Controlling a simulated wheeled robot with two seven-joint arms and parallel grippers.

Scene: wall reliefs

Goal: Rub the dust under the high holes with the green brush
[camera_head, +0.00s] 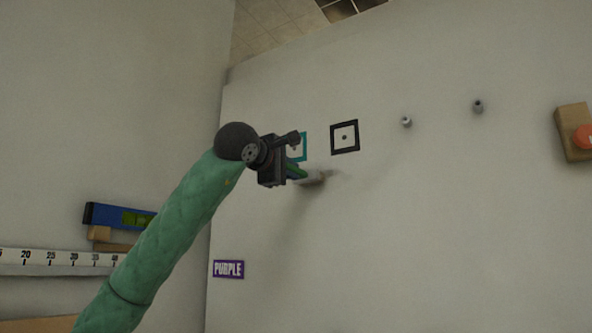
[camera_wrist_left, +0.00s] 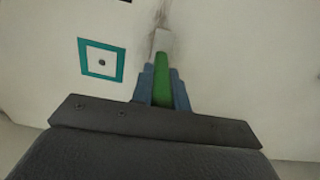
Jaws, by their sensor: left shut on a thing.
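My left gripper (camera_head: 290,172) is raised to the wall and shut on the green brush (camera_wrist_left: 162,92). The brush's pale head (camera_head: 316,178) is at the wall, just below the framed holes; I cannot tell if it touches. One high hole sits in a teal square frame (camera_wrist_left: 101,61), partly hidden by my gripper in the head view. Another hole sits in a black square frame (camera_head: 345,137) to its right. Grey dust (camera_head: 334,174) smears the wall under the frames, by the brush head. In the left wrist view, dust (camera_wrist_left: 158,18) shows beyond the brush tip. My right gripper is out of view.
Two small pegs (camera_head: 406,121) (camera_head: 478,106) stick out of the wall at the right. A wooden block with an orange knob (camera_head: 573,132) is at the far right. A PURPLE sign (camera_head: 228,269), a blue level (camera_head: 118,216) and a ruler (camera_head: 60,257) are lower left.

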